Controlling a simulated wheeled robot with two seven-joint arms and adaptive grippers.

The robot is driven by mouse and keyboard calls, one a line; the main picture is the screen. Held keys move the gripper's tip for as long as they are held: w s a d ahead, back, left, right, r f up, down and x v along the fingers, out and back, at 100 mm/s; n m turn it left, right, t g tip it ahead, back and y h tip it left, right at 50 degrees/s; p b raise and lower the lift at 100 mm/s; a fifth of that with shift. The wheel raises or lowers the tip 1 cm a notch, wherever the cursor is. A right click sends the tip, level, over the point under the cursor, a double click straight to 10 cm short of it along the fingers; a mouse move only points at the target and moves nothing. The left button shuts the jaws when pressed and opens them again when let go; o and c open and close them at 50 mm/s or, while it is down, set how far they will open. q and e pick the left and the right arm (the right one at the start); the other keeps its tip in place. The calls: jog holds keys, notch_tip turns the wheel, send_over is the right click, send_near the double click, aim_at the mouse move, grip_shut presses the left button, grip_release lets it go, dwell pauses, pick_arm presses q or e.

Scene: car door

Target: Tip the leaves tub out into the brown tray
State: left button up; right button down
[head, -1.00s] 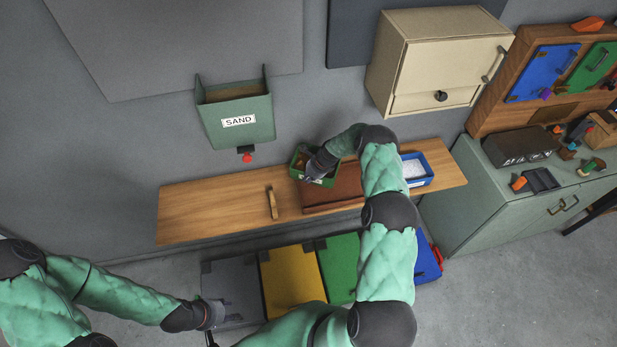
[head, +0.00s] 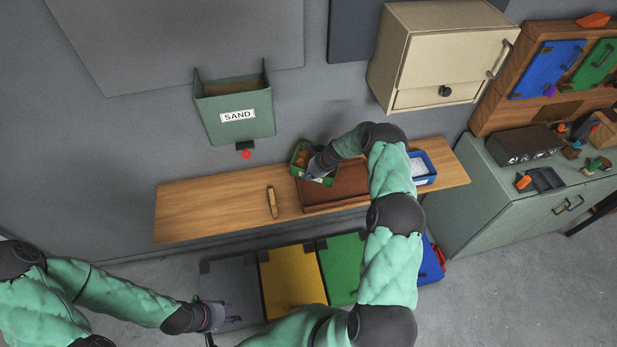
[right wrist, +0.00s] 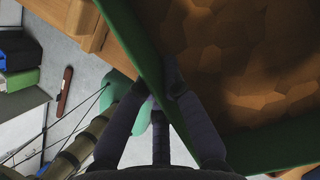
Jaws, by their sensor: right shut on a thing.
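The green leaves tub (head: 327,181) is at the left end of the brown tray (head: 345,178) in the head view. My right gripper (head: 314,170) is shut on the tub's wall. The right wrist view shows the fingers (right wrist: 160,90) on the green wall (right wrist: 135,45), with brown leaves (right wrist: 240,60) inside the tub. The tub covers part of the tray; whether it touches the tray is unclear. My left gripper (head: 222,316) is low at the left, over the grey bin lid, away from the tub; its jaws are too small to read.
The tray lies on a long wooden shelf (head: 210,207). A green SAND hopper (head: 235,130) hangs above. The shelf's left part is clear.

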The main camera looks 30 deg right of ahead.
jog(key=shift+r+t+y+b, duration=0.45)
jog(key=shift+t+y+b, duration=0.4)
jog(key=shift+b, duration=2.35)
jog(key=shift+r+t+y+b, duration=0.4)
jog(key=shift+t+y+b, duration=0.45)
jog(key=shift+b, duration=2.35)
jog(key=shift+s+d+r+t+y+b, duration=0.2)
jog(key=shift+r+t+y+b, duration=0.3)
jog(key=shift+b, duration=0.65)
jog(key=shift+s+d+r+t+y+b, duration=0.2)
jog(key=shift+t+y+b, duration=0.2)
jog(key=shift+t+b, duration=0.5)
jog(key=shift+s+d+r+t+y+b, duration=0.15)
jog(key=shift+s+d+t+y+b, duration=0.25)
jog(key=shift+b, duration=0.7)
jog(key=shift+s+d+r+t+y+b, duration=0.15)
jog(key=shift+t+y+b, duration=0.35)
jog(key=shift+b, duration=0.6)
jog(key=shift+s+d+t+y+b, duration=0.35)
jog(key=shift+y+b, duration=0.25)
jog(key=shift+b, duration=0.5)
